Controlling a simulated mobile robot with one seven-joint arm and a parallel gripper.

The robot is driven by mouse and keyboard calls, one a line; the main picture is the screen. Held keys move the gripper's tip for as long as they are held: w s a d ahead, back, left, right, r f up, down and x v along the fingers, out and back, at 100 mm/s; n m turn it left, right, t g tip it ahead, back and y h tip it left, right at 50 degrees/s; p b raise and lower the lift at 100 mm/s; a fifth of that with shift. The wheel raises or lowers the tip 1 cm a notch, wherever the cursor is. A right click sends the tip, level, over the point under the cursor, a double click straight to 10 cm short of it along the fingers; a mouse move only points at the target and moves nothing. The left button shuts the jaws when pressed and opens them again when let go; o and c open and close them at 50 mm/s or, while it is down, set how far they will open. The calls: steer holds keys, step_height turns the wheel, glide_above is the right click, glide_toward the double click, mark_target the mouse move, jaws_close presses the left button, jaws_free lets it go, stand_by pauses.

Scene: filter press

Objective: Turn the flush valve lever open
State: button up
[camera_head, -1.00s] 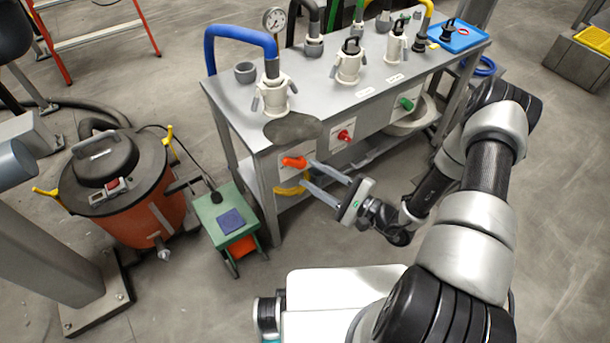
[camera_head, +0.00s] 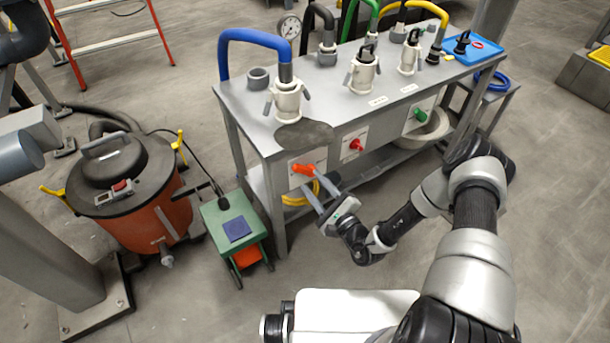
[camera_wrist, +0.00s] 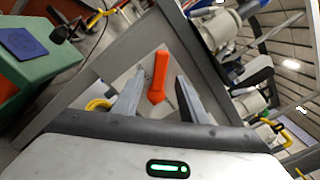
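An orange lever (camera_head: 304,170) sits on a light plate at the near left of the bench's front panel. It lies roughly level in the head view and also shows in the wrist view (camera_wrist: 158,78). My gripper (camera_head: 317,189) is just in front of it and slightly below right. In the wrist view my open fingers (camera_wrist: 158,98) have the lever between them in the picture, with a gap on both sides. I see no contact.
A green cart (camera_head: 215,212) stands left of the near bench leg, with an orange-brown vacuum drum (camera_head: 150,218) beyond it. The grey bench top (camera_head: 340,105) carries hose couplings.

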mark_target(303, 171)
steer(key=shift+b+x, duration=0.45)
steer(key=shift+x, duration=2.3)
jaws_close()
